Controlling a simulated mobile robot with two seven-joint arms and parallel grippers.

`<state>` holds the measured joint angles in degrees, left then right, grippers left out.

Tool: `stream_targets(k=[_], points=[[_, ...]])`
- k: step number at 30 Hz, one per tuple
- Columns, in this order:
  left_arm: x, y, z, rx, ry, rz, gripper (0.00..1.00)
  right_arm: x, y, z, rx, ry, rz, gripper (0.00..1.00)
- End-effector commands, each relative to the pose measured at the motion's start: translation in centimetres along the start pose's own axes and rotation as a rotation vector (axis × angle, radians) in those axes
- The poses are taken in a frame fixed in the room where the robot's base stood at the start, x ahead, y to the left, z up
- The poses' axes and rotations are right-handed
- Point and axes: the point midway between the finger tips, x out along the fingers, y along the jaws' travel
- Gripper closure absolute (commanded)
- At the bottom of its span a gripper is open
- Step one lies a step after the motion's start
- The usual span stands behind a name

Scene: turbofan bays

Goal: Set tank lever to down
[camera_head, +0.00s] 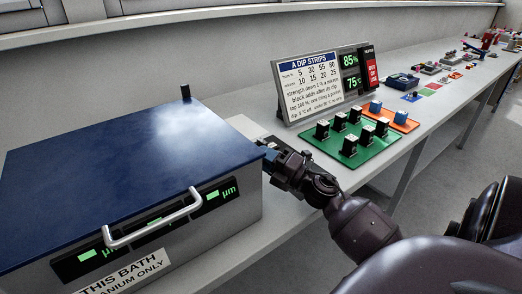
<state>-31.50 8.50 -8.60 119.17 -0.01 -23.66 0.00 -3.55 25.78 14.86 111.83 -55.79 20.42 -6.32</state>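The tank (235,225) is a large grey box with a dark blue lid (110,150), closed, at the left. A white bar handle (155,222) is on its front, between green-lit displays. A small black upright piece (185,92) stands at the lid's back edge; I cannot tell whether it is the lever. My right gripper (270,155) is at the tank's right side, by the lid's right corner. Its fingertips are dark and partly hidden, so I cannot tell whether it is open or whether it touches anything. My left gripper is not in view.
A sign board (312,88) with displays stands behind a green tray (370,155) of several black-and-white blocks. An orange tray (405,125) with blue blocks is beside it. More small items line the bench farther right. A label (125,278) is on the tank's front.

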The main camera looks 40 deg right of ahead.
Motion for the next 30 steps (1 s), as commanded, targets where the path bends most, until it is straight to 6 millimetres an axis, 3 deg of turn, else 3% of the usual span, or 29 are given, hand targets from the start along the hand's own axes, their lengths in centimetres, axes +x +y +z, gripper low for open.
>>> stream_targets(k=[19, 20, 24, 30], points=[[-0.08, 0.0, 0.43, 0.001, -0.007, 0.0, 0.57, -0.33, -0.91, -0.11, 0.0, -0.002, -0.003, 1.0], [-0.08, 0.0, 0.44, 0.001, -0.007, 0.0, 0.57, -0.33, -0.92, -0.11, 0.0, -0.002, -0.003, 0.75], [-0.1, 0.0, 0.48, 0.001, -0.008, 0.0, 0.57, -0.32, -0.86, -0.12, 0.0, -0.001, -0.002, 0.54], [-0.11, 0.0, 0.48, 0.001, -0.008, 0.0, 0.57, -0.31, -0.75, -0.1, 0.0, -0.001, 0.0, 0.52]])
